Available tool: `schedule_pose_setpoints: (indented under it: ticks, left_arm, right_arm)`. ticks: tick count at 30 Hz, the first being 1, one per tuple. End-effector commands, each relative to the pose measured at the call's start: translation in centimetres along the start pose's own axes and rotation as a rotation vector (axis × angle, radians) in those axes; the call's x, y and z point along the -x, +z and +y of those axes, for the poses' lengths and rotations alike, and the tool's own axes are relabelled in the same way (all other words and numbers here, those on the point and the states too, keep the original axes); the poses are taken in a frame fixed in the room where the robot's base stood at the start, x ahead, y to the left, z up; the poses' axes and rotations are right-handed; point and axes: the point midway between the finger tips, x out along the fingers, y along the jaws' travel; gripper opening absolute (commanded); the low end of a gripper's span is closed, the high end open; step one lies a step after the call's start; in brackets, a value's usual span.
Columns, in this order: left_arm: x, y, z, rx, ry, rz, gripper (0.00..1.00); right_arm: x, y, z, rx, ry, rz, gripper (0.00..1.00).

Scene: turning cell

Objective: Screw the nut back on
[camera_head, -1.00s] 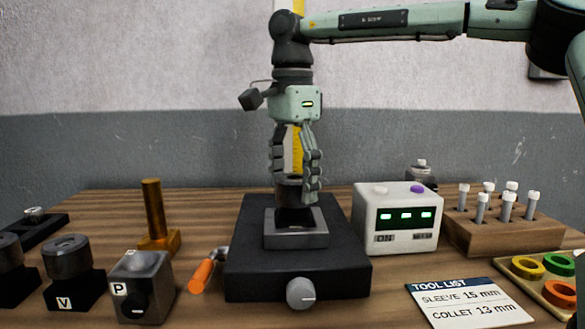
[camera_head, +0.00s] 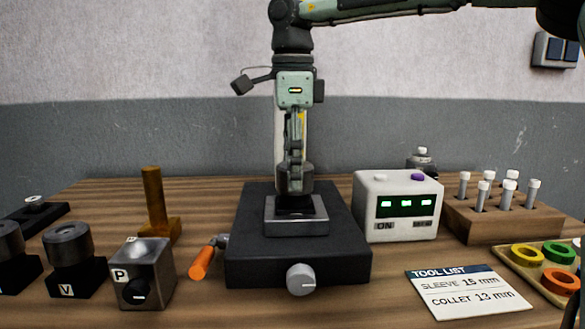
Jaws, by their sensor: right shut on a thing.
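My right gripper (camera_head: 294,165) points straight down above the middle of the bench. It is shut on the nut (camera_head: 308,178), a dark grey round piece partly hidden by the fingers. The nut sits over a dark opening in the grey square fixture (camera_head: 296,228) on the black base block (camera_head: 250,240). I cannot tell whether its thread has caught. The gripper shows nearly edge-on, with one finger in front of the other. My left gripper is not in view.
Right of the block stand a white box with green lights (camera_head: 398,232), a wooden rack (camera_head: 505,224) of white-capped pins and a tool list card (camera_head: 470,292). Left are an orange-handled tool (camera_head: 202,262), a brass post (camera_head: 155,203) and a P-marked block (camera_head: 150,265).

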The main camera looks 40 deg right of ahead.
Motion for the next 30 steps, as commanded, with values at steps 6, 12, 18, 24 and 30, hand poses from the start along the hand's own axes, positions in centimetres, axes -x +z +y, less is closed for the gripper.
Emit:
schedule_pose_setpoints:
  ticks: [6, 12, 18, 24, 30]
  left_arm:
    - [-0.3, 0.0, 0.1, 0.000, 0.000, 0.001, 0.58]
    - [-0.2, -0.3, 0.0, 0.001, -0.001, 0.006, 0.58]
    - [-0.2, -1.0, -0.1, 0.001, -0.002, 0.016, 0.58]
    - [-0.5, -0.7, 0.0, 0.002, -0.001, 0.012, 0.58]
    - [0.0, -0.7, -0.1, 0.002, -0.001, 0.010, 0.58]
  right_arm:
    - [0.0, 0.0, 0.2, -0.326, 0.003, 0.003, 0.19]
    - [-0.1, 0.0, 0.2, -0.363, 0.006, 0.002, 0.19]
    - [-0.1, 0.0, 0.3, -0.406, 0.007, 0.004, 0.19]
    - [-0.1, 0.0, 0.3, -0.773, 0.006, 0.009, 0.19]
    - [-0.1, 0.0, 0.5, -1.081, 0.010, 0.011, 0.19]
